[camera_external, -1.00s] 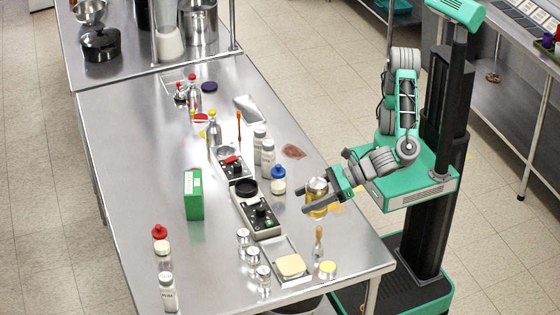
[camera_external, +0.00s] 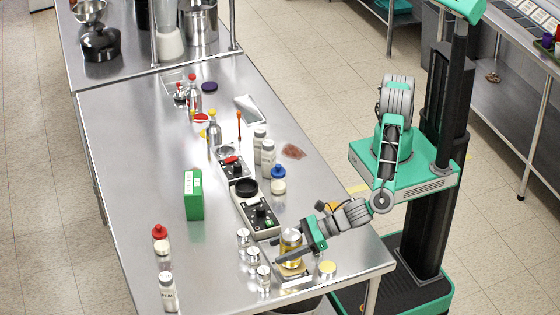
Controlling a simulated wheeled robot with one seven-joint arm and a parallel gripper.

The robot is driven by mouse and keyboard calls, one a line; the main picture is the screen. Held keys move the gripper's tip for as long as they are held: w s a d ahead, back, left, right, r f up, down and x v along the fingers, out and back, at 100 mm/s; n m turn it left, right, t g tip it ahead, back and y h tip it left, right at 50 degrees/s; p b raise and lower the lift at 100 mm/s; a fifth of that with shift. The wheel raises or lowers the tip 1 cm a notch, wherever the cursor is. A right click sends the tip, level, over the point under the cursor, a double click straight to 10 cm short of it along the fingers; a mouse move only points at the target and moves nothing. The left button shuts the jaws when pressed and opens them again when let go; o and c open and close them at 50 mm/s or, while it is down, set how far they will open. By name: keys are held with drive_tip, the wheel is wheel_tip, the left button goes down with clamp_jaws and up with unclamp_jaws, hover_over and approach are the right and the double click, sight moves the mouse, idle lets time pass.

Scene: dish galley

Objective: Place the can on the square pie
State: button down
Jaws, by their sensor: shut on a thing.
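My gripper (camera_external: 274,252) is shut on the gold can (camera_external: 290,243) near the table's front right corner. The can is upright between the fingers. The square pie (camera_external: 291,271) is a pale, flat block on a metal tray (camera_external: 300,282). The can and the lower finger hide much of it. The can appears over the pie; I cannot tell whether it touches it.
Several small jars (camera_external: 253,256) stand just left of the tray. The table (camera_external: 135,185) is clear left of the green box (camera_external: 193,194).

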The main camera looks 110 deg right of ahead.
drive_tip(key=shift+f, duration=0.1)
drive_tip(key=shift+c, duration=2.1)
unclamp_jaws()
drive_tip(key=shift+f, duration=0.1)
drive_tip(key=b+v, duration=0.1)
drive_tip(key=v, duration=1.1)
drive_tip(key=shift+b, duration=0.3)
